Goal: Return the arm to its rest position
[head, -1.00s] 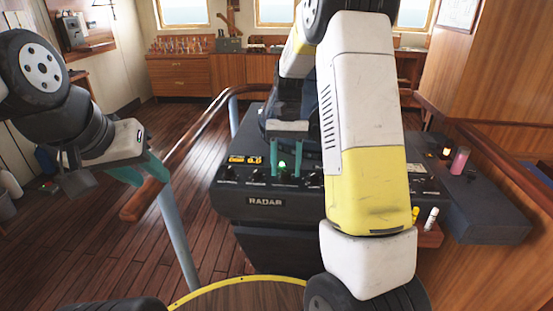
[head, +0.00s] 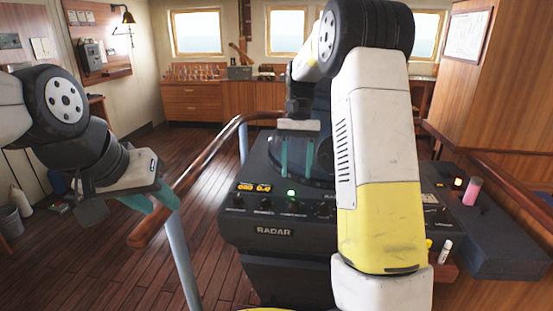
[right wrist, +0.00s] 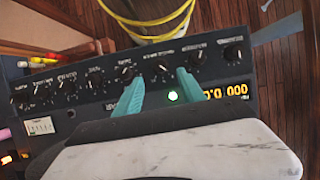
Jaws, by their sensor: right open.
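My right arm reaches over the radar console (head: 274,232) from the right side of the head view. My right gripper (head: 297,158) is open and empty, its two teal fingers hanging apart in front of the radar's round screen, above the lit green button (head: 292,193). In the right wrist view the open fingers (right wrist: 160,93) show against the knob panel, with the green light (right wrist: 172,96) between them and nothing held. My left gripper (head: 155,204) is at the left by the wooden handrail, its teal fingers apart and empty. Its fingertips overlap the rail in the picture.
The wooden handrail (head: 190,180) on a blue-grey post runs left of the console. A pink cylinder (head: 473,191) and small bottles stand on the console's right side. A grey bucket (head: 10,222) stands at far left. The plank floor beyond the rail is clear.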

